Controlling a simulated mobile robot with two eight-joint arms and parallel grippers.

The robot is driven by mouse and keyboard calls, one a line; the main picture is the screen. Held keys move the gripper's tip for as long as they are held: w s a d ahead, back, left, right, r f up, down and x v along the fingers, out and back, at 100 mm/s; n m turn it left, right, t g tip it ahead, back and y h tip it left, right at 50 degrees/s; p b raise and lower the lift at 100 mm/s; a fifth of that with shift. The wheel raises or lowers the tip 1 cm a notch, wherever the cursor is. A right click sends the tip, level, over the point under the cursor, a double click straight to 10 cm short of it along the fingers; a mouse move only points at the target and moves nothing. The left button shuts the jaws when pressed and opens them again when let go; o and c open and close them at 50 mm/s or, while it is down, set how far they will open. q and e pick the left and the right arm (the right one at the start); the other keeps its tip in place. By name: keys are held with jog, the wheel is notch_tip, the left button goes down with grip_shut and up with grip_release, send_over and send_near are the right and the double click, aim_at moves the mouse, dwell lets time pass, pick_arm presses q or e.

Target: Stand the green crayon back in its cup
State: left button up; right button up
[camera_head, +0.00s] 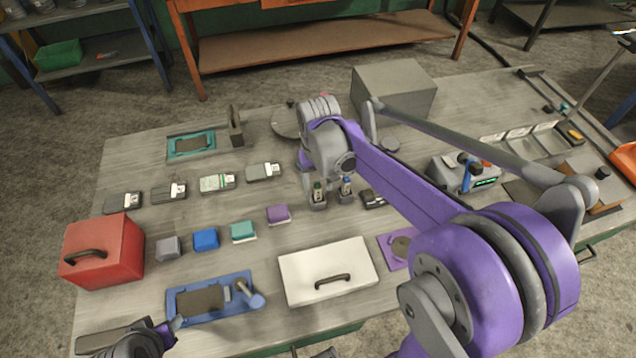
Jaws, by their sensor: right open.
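My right gripper (332,198) points down over the middle of the table, at the end of the purple arm, and is open. A small green upright piece (318,187) shows at its left finger and a blue one (346,184) at its right finger. I cannot tell whether the green piece is the green crayon or part of the gripper. I cannot make out a crayon cup for certain; the arm hides part of the table. My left gripper (140,338) is at the bottom left edge, partly cut off, and its opening is unclear.
A red box (103,250), a white lid (328,272) and a blue tray (210,298) lie in front. Blue (206,239), teal (243,231) and purple (278,214) blocks sit behind them. A grey box (394,88) stands at the back.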

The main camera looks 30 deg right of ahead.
jog(key=shift+r, duration=0.1)
notch_tip(320, 180, up, 11)
jog(key=shift+f+p, duration=0.2)
jog(key=shift+p, duration=0.15)
dwell(0.7)
jog(key=s+a+f+n+t, duration=0.1)
jog(key=s+a+f+t, duration=0.1)
jog(key=s+f, duration=0.1)
jog(key=s+a+f+t, duration=0.1)
jog(key=s+a+f, duration=0.1)
jog(key=s+f, duration=0.2)
jog(key=s+a+f+n+t, duration=0.1)
jog(key=s+a+f+t, duration=0.1)
jog(key=s, duration=0.5)
jog(key=shift+s+a+f+n+t, duration=0.3)
jog(key=shift+a+f, duration=0.1)
jog(key=shift+f, duration=0.25)
jog(key=shift+c, duration=0.5)
jog(key=shift+d, duration=0.15)
